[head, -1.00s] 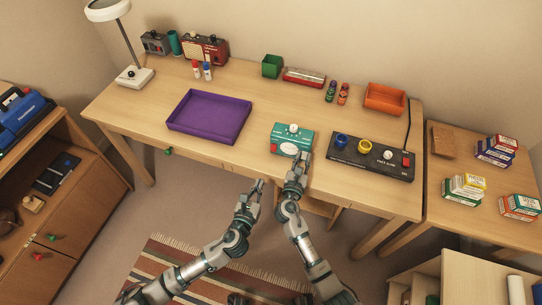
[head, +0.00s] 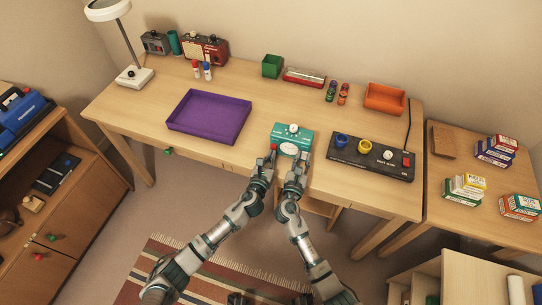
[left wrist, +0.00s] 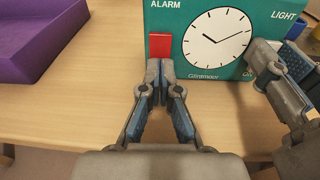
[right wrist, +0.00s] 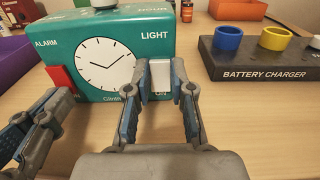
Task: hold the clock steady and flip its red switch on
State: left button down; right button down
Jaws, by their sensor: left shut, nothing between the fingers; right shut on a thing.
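The teal clock (head: 283,133) stands near the desk's front edge, with a white dial, a red switch (left wrist: 160,46) under ALARM and a white switch (right wrist: 160,80) under LIGHT. My left gripper (head: 267,158) is shut and empty. In the left wrist view its fingertips (left wrist: 160,64) are at the red switch's lower edge; I cannot tell whether they touch. My right gripper (head: 302,158) is shut on the white switch, its fingers (right wrist: 166,72) on either side of it. The red switch also shows in the right wrist view (right wrist: 60,80), beside my left fingers.
A purple tray (head: 242,136) lies left of the clock. A black battery charger (head: 345,162) with blue and yellow rings stands close on the right. A green box (head: 272,66), a red case (head: 304,77) and an orange bin (head: 385,98) are behind.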

pick_arm(q)
jog(key=shift+w, duration=0.1)
jog(key=shift+w+d+f, duration=0.1)
jog(key=shift+w+f, duration=0.05)
jog(key=shift+w, duration=0.1)
dwell(0.3)
jog(key=s+a+f, duration=0.1)
jog(key=s+a, duration=0.1)
jog(key=s, duration=0.4)
jog(key=s+a, duration=0.2)
jog(key=s, duration=0.5)
jog(key=shift+a+f, duration=0.25)
jog(key=shift+f, duration=0.15)
jog(key=shift+s, duration=0.1)
pick_arm(e)
jog(key=c, duration=0.9)
grip_release()
jog(key=shift+s, duration=0.1)
